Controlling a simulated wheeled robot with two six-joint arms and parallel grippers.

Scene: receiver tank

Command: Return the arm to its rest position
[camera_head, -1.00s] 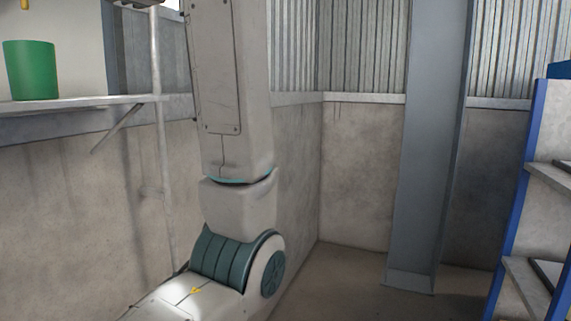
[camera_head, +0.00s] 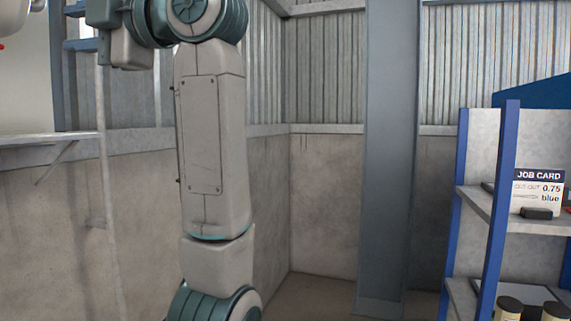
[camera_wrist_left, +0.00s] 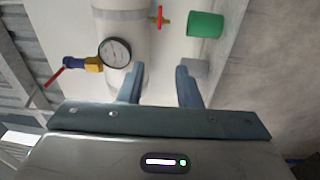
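My left arm (camera_head: 212,135) rises in front of the head camera, with its upper joints at the top left of the view. In the left wrist view the two fingers of my left gripper (camera_wrist_left: 160,85) stand apart with nothing between them. Past the fingertips are a pale tank or pipe with a round gauge (camera_wrist_left: 115,52), a red-handled valve (camera_wrist_left: 160,17) and a green cup (camera_wrist_left: 205,24). My right gripper is in neither view.
A blue-framed shelf rack (camera_head: 499,220) stands at the right, with a job card (camera_head: 538,192) reading 0.75 and blue. A grey steel column (camera_head: 388,150) stands before the corrugated wall. A ledge (camera_head: 50,138) juts out at the left.

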